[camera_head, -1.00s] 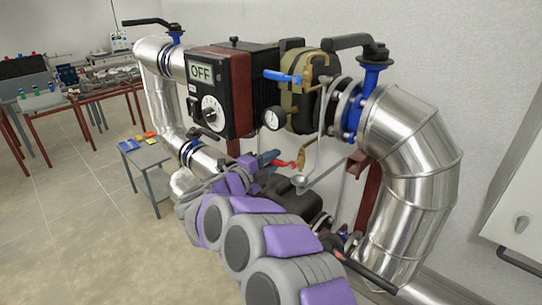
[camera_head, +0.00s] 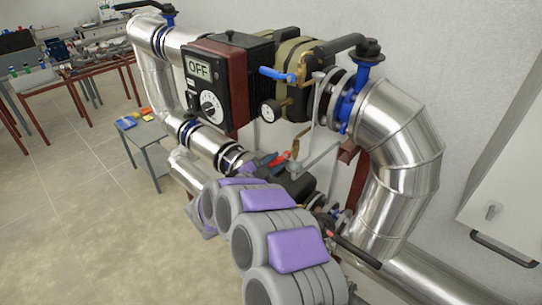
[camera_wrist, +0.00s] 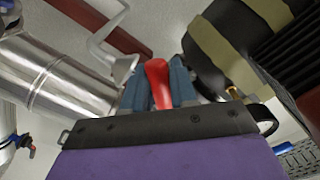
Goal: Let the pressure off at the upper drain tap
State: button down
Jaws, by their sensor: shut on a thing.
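A tap with a red lever (camera_head: 280,158) sits below the pressure gauge (camera_head: 270,111), near a brass fitting (camera_head: 295,146). My gripper (camera_head: 267,161) is at this lever, partly hidden behind my arm. In the wrist view my gripper (camera_wrist: 155,88) has its blue-grey fingers on both sides of the red lever (camera_wrist: 159,82) and is shut on it. A second tap with a blue lever (camera_head: 278,74) sits higher, above the gauge, with nothing touching it. The gauge reading is too small to tell.
A control box (camera_head: 212,85) reading OFF stands left of the taps. A thin grey pipe (camera_head: 317,98) runs down beside them. A large silver pipe (camera_head: 398,130) with a black-handled valve (camera_head: 371,58) is at right. A small table (camera_head: 142,137) stands at left.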

jog(key=shift+s+d+n, duration=0.1)
jog(key=shift+n, duration=0.2)
jog(key=c, duration=1)
grip_release()
jog(key=shift+f, duration=0.1)
